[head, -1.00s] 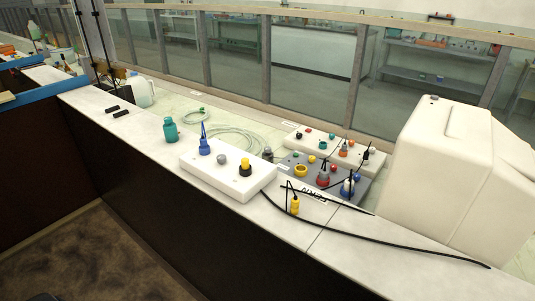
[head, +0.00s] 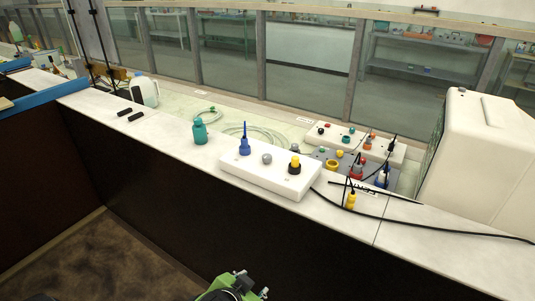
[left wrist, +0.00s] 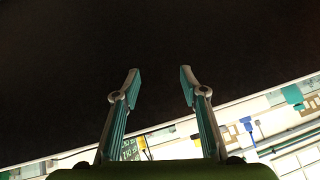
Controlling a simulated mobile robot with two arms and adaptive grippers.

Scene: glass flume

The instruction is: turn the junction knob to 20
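A white box (head: 250,170) stands on the pale counter in the head view. On its top are a blue upright plug (head: 244,146), a small grey knob (head: 267,158) and a yellow-and-black knob (head: 294,166). I cannot read any scale or label that shows which is the junction knob. My left gripper (left wrist: 159,82) is open and empty in the left wrist view, its two fingers apart before the dark counter front. A green part of my arm shows low in the head view, below the counter and apart from the box. My right gripper is not seen.
Behind the box is a grey panel (head: 320,169) with several coloured fittings, and a second white box (head: 341,147). A black cable (head: 430,224) runs right along the counter. A large white tank (head: 480,150) is right.

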